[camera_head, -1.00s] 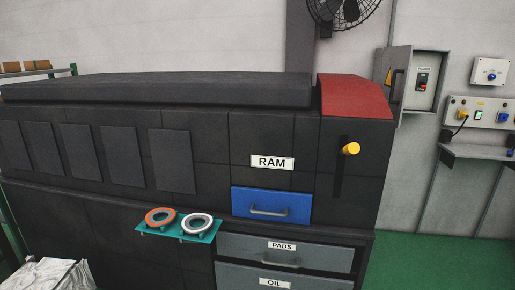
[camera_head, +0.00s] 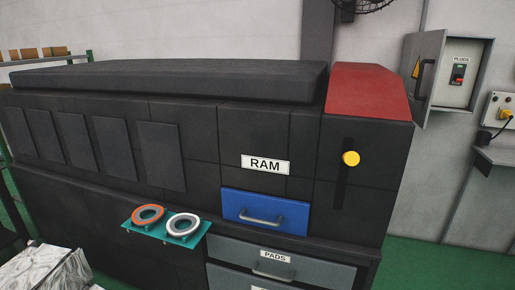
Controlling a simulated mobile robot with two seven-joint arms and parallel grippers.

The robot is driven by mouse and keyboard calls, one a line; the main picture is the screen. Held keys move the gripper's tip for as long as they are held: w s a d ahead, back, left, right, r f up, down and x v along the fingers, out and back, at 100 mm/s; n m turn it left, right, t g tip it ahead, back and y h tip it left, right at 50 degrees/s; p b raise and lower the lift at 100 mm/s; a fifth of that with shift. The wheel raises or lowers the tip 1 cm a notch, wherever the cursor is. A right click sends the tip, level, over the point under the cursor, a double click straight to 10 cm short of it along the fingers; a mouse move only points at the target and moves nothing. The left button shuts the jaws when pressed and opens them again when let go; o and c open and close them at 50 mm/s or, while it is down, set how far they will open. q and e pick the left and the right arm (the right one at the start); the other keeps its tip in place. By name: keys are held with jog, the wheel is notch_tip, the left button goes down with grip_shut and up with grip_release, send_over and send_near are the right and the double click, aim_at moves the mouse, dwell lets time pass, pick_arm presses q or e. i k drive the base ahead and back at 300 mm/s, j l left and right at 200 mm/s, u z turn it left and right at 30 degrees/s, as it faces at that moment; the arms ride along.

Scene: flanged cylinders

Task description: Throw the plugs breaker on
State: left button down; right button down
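The plugs breaker (camera_head: 459,74) sits inside a grey wall box (camera_head: 466,95) at the upper right, under a small PLUGS label (camera_head: 461,59). The box's door (camera_head: 421,72) stands open to the left, with a dark handle and a yellow warning sign. Neither of my grippers shows in the head view.
A large black machine with a red cover (camera_head: 367,91), a yellow knob (camera_head: 351,158) and a blue RAM drawer (camera_head: 264,211) stands between me and the wall. A teal shelf (camera_head: 167,239) with two rings sticks out in front. Green floor (camera_head: 430,262) is clear at the right.

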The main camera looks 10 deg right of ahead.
aim_at(459, 78)
jog(key=i+l, duration=0.2)
jog(key=l, duration=0.45)
jog(key=i+l, duration=0.2)
jog(key=l, duration=0.45)
jog(key=i+l, duration=0.2)
jog(key=l, duration=0.45)
jog(key=i+l, duration=0.2)
jog(key=l, duration=0.4)
jog(key=i+l, duration=0.2)
jog(key=l, duration=0.45)
jog(key=i+l, duration=0.2)
jog(key=l, duration=0.45)
jog(key=i+l, duration=0.2)
jog(key=l, duration=0.45)
jog(key=i+l, duration=0.25)
jog(key=l, duration=0.4)
